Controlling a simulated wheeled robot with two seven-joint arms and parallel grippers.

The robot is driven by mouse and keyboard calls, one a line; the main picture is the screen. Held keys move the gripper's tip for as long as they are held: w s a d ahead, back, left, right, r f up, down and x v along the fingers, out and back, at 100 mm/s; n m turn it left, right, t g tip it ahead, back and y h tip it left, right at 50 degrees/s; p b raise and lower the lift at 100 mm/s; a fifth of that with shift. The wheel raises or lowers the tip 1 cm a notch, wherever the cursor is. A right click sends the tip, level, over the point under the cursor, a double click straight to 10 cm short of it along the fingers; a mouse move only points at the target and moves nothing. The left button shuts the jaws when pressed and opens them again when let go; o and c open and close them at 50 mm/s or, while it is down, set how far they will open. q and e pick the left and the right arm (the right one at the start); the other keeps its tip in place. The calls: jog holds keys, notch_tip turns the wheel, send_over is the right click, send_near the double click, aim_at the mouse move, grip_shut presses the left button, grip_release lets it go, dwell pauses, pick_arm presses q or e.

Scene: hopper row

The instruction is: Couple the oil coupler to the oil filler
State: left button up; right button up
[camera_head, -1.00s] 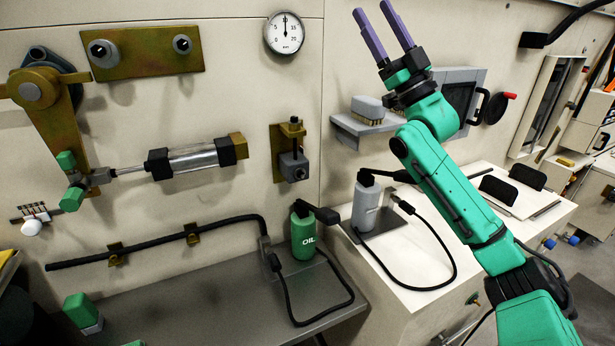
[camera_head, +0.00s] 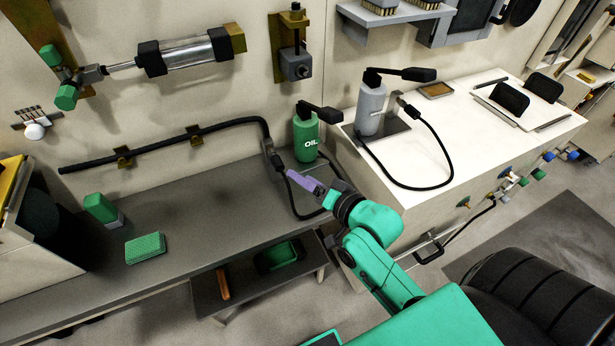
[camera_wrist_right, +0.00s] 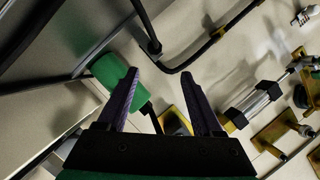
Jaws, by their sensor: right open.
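A green bottle marked OIL (camera_head: 306,138) stands at the right end of the grey bench, with a black lever on top. A black hose loops from it to a small dark coupler (camera_head: 278,161), which sits upright at the end of the wall pipe. My right gripper (camera_head: 292,175) is open, its purple fingers just in front of the coupler and below the bottle. In the right wrist view, the fingers (camera_wrist_right: 160,75) are apart with nothing seen between them, and the green bottle (camera_wrist_right: 108,70) is beside the left finger. I cannot tell which fitting is the oil filler. My left gripper is out of view.
A grey bottle (camera_head: 370,107) with its own hose stands on the white cabinet (camera_head: 440,180). A brass-backed fitting (camera_head: 297,65) is on the wall. A green sponge (camera_head: 145,248) and a green-topped block (camera_head: 100,208) lie on the bench (camera_head: 200,225). The bench middle is clear.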

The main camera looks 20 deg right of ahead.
aim_at(283, 166)
jog(key=x, duration=0.8)
jog(key=f+x, duration=0.1)
jog(key=x, duration=0.3)
jog(key=shift+s+d, duration=0.15)
jog(key=shift+d, duration=0.1)
grip_shut()
